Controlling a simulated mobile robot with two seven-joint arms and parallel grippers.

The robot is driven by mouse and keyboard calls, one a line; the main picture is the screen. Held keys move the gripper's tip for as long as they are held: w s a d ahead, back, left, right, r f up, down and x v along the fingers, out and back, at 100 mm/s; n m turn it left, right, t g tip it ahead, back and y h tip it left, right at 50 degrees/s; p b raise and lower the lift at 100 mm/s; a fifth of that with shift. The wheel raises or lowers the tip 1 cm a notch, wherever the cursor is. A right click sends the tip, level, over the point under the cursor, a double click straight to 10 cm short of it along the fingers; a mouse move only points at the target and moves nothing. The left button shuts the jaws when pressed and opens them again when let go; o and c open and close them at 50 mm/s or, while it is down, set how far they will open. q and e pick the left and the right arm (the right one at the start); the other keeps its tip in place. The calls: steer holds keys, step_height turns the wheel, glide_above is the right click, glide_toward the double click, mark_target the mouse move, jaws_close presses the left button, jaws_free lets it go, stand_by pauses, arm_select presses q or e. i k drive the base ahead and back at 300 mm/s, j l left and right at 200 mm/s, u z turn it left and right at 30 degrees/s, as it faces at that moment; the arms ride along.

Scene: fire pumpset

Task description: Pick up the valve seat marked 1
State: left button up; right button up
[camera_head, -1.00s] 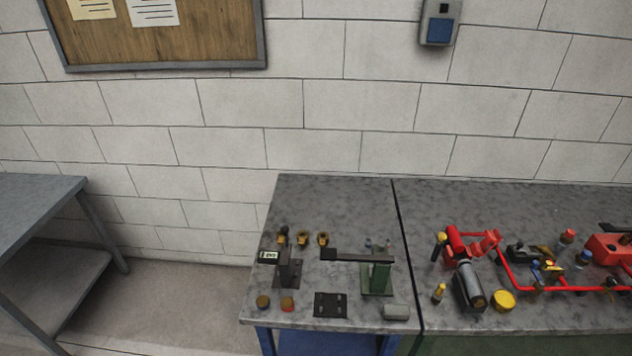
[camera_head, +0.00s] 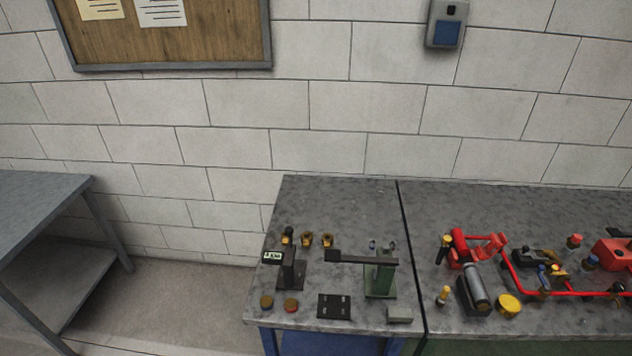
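Three small brass parts stand in a row at the back left of the grey bench: a left one (camera_head: 287,237), a middle one (camera_head: 306,240) and a right one (camera_head: 326,240). The left one has a dark top. They may be valve seats, but they are too small for me to read any mark, so I cannot tell which is marked 1. Two small round pieces, a left one (camera_head: 266,302) and a right one (camera_head: 291,305), lie at the front left of the bench. Neither of my grippers is in view.
A dark stand with a small display (camera_head: 272,256), a green press-like stand (camera_head: 380,279), a black plate (camera_head: 334,306) and a grey block (camera_head: 400,314) occupy the left bench. Red piping (camera_head: 515,276) fills the right bench. A metal table (camera_head: 45,190) stands left, with open floor between.

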mark_target(284, 238)
steer(key=i+j+z, duration=0.1)
steer(key=i+j, duration=0.2)
steer(key=i+j+z, duration=0.1)
steer(key=i+j, duration=0.15)
steer(key=j, duration=0.15)
steer(key=i+j+z, duration=0.1)
steer(key=i+j, duration=0.4)
steer(key=j, duration=0.25)
steer(key=i+j+z, duration=0.15)
steer(key=j, duration=0.25)
steer(key=i+j+z, duration=0.1)
steer(key=i+j, duration=0.2)
steer(key=i+j+z, duration=0.1)
steer(key=j, duration=0.45)
steer(key=i+j+z, duration=0.1)
steer(key=i+j, duration=0.2)
steer(key=j, duration=0.15)
